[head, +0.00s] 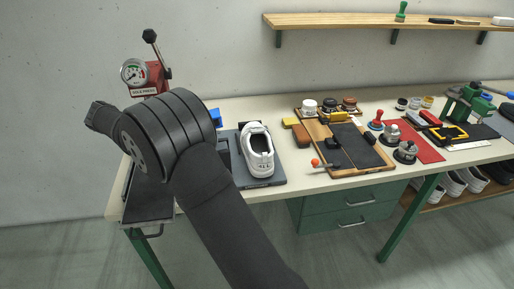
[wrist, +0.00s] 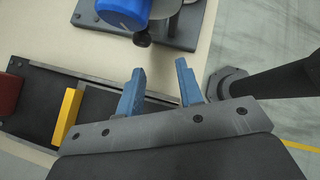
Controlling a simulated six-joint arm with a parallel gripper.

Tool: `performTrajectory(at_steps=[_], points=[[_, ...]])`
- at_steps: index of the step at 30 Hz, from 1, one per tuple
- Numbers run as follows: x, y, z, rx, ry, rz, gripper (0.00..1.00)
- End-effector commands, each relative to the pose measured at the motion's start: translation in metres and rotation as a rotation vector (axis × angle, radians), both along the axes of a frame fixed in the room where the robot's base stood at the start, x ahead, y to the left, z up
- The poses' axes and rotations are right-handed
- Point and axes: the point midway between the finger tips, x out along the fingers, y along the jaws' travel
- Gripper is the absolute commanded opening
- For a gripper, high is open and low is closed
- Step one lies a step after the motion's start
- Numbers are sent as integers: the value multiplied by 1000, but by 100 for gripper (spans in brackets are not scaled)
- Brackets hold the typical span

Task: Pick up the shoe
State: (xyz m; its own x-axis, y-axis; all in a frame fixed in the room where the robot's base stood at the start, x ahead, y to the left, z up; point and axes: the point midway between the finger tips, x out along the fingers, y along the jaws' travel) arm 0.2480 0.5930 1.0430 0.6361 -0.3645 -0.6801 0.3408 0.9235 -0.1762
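The white shoe (head: 258,150) sits on a dark grey plate (head: 272,181) on the bench in the head view, right of my arm. Its dark opening faces up. The shoe is not seen in the wrist view. My gripper (wrist: 160,66) shows two blue fingers standing apart with nothing between them, above the bench's edge. In the head view my arm covers the bench left of the shoe, and I cannot make out the fingers there.
A red press with a gauge (head: 134,72) stands behind my arm. A wooden board with jars and brushes (head: 349,173) lies right of the shoe. The wrist view shows a blue cylinder (wrist: 124,10) on a dark base and a yellow block (wrist: 67,115) near the fingers.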

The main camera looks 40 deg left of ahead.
Motion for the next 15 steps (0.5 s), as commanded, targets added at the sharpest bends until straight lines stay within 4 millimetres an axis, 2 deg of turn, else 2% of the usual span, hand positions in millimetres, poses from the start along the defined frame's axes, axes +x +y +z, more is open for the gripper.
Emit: performTrajectory(at_steps=[6,9,11,15], points=[[-33,-12,29,293,-22,-387,34],[-42,-18,45,405,-32,-549,34],[-40,-24,64,490,-37,-643,34],[-7,-40,104,634,-38,-692,34]])
